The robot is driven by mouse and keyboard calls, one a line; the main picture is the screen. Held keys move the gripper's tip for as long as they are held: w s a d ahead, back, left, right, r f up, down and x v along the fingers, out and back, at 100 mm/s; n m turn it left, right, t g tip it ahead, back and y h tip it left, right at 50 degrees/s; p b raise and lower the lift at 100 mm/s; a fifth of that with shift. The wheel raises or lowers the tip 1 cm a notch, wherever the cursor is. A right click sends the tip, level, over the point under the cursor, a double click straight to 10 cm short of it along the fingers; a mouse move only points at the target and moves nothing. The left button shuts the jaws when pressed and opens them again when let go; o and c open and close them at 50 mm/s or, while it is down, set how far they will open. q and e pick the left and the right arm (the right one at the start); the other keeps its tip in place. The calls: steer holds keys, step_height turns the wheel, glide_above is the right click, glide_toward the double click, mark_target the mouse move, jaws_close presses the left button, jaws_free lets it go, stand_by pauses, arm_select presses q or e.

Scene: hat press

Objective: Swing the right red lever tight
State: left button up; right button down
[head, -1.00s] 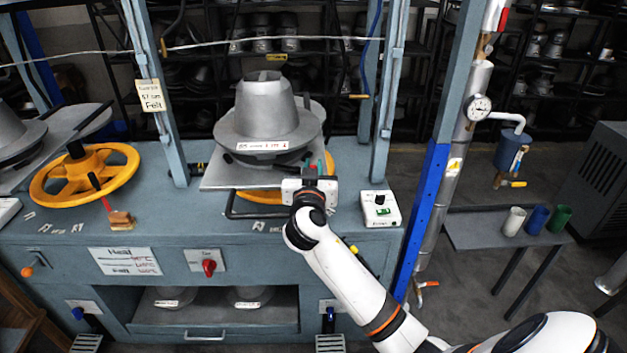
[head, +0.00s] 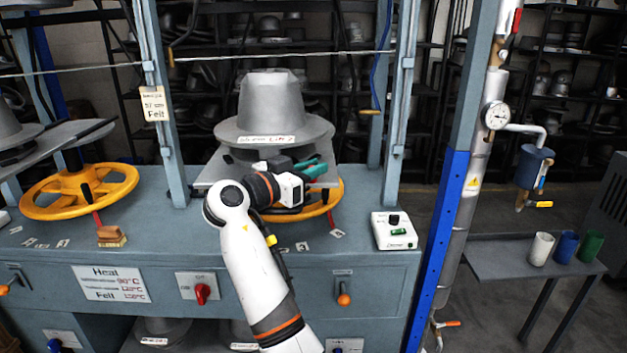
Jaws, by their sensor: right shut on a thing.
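The right red lever (head: 331,219) stands at the front of the press, right of centre. Its red shaft shows below a black grip, in front of the yellow wheel (head: 337,190). My right gripper (head: 314,168) reaches over the wheel from the left, its teal fingers pointing right. It is shut on the lever's grip, and its body and fingers hide the contact. Behind it, a grey hat form (head: 271,105) stands on the press plate (head: 215,172). My left gripper is out of view.
A second red lever (head: 97,217) stands by the left yellow wheel (head: 40,198). A white control box (head: 394,231) sits to the right on the blue-grey bench. Blue-grey posts (head: 402,110) flank the press. A side table (head: 490,262) holds three cups.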

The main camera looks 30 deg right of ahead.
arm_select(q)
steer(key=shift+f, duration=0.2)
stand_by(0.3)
arm_select(e)
steer(key=c, duration=1.4)
jaws_free()
